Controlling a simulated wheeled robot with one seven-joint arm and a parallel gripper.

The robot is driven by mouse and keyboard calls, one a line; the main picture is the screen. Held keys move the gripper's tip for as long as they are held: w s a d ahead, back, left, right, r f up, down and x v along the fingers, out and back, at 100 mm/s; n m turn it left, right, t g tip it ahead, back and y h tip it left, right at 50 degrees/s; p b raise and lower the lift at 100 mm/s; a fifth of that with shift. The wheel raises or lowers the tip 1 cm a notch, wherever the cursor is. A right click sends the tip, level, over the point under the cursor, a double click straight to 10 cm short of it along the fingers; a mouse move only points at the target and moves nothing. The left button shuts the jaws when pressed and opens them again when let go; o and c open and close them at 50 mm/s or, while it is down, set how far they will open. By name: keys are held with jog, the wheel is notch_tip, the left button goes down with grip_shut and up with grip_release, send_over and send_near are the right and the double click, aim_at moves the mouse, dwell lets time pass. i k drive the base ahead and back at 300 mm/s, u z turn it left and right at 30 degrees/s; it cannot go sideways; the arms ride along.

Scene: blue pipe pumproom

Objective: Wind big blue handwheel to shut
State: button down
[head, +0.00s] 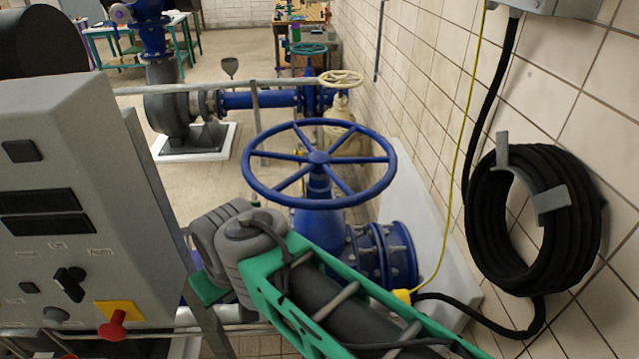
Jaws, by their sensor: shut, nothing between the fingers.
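The big blue handwheel (319,158) lies roughly level in the middle of the head view, with a round hub and several spokes. It sits on a blue stem above a blue flanged valve body (325,228). My green and grey arm crosses in front of the lower part of the valve and hides some of it. The visible part of the arm stays below the wheel's rim, and I see no contact with the wheel. My gripper does not show in this view.
A grey control panel (70,200) with a red knob (112,325) stands close at the left. A coiled black hose (535,220) hangs on the tiled wall at the right. A cream handwheel (340,79) and a teal handwheel (307,49) are behind. Open floor shows at back left.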

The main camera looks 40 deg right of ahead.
aim_at(318, 162)
jog(key=z, duration=1.1)
jog(key=k, duration=0.7)
jog(key=u, duration=1.4)
jog(key=i, duration=0.5)
jog(key=z, duration=0.05)
